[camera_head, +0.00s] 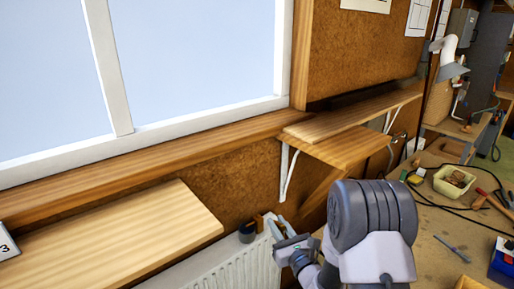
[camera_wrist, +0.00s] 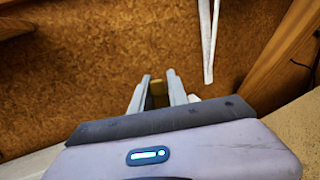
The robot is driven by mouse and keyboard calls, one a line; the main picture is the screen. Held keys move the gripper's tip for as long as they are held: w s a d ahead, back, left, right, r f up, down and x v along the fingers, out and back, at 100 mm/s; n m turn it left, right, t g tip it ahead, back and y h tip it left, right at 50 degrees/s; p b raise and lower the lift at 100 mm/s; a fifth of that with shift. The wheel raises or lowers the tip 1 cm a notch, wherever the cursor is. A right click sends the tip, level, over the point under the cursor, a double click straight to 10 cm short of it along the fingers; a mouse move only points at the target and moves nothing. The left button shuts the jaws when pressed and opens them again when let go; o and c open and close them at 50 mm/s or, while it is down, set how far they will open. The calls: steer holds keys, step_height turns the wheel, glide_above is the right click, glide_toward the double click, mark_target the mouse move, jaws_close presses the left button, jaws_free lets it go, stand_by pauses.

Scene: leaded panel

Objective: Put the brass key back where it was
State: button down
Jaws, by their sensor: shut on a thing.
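My gripper (camera_head: 279,226) is low in front of the cork-like wall, just above the white radiator, below the window sill. In the wrist view its two fingers (camera_wrist: 158,92) point away at the wall. A small brass-yellow thing (camera_wrist: 158,88) shows between them, and the gripper is shut on it. I take it to be the brass key, but its shape is mostly hidden by the fingers. In the head view the key cannot be made out.
A wooden shelf (camera_head: 120,232) is at left; two stacked shelves (camera_head: 350,115) on white brackets are at right. A workbench (camera_head: 430,225) with a tub (camera_head: 454,181) and tools lies further right.

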steer(key=s+d+f+m+t+h+b, duration=0.1)
steer(key=s+d+f+m+h+b, duration=0.3)
steer(key=f, duration=1)
steer(key=s+d+h+b, duration=0.2)
steer(key=s+b, duration=0.2)
steer(key=s, duration=0.2)
steer(key=shift+d+b, duration=0.15)
steer(key=shift+b, duration=0.25)
